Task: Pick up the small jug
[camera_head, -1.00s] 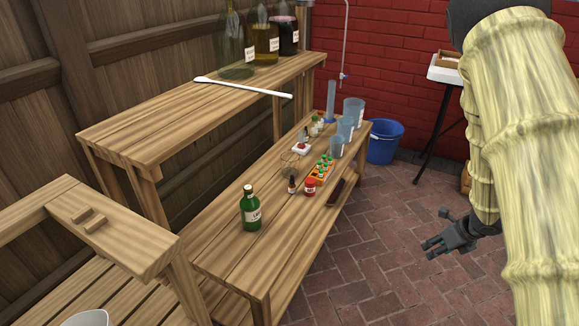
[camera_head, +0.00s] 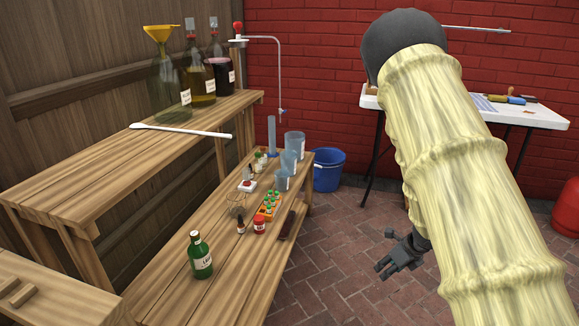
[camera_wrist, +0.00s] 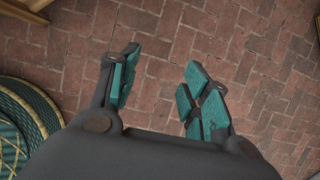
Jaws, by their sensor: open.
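Three see-through bluish jugs of graded size stand in a row at the far end of the lower bench. The small jug (camera_head: 282,180) is nearest to me, with the middle jug (camera_head: 289,161) and the large jug (camera_head: 294,145) behind it. My gripper (camera_head: 383,270) is open and empty. It hangs over the brick floor to the right of the bench, well apart from the jugs. In the wrist view my open gripper (camera_wrist: 157,82) has only paving between its fingers, and no jug shows there.
A tall cylinder (camera_head: 271,136) stands left of the jugs. An orange rack (camera_head: 267,207), a red-capped jar (camera_head: 259,226) and a green bottle (camera_head: 200,254) are nearer on the bench. A blue bucket (camera_head: 328,170) and a white table (camera_head: 530,112) stand beyond. The floor between is clear.

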